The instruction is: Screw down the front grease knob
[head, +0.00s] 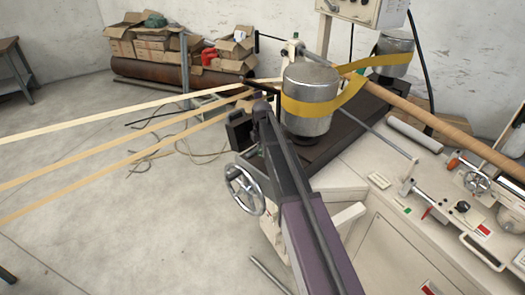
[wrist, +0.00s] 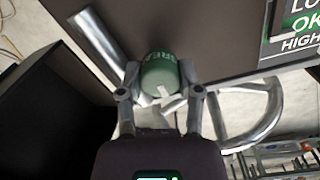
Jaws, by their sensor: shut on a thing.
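The green grease knob (wrist: 160,76) shows in the wrist view, with pale lettering on its rounded top that is partly readable. My gripper (wrist: 160,70) has one finger on each side of the knob and is shut on it. A pale mark shows on the knob's near side. The knob's lower part and its seat are hidden. In the head view, my arm reaches to the machine's near end beside the handwheel (head: 244,191). I cannot make out the knob or the fingertips there.
A curved metal rim (wrist: 268,118) lies close right of my gripper, and a metal tube (wrist: 105,45) lies to its left. A sign (wrist: 290,30) is at upper right. A metal drum with a yellow belt (head: 308,100) stands behind my arm. Pale strips (head: 110,110) cross the left.

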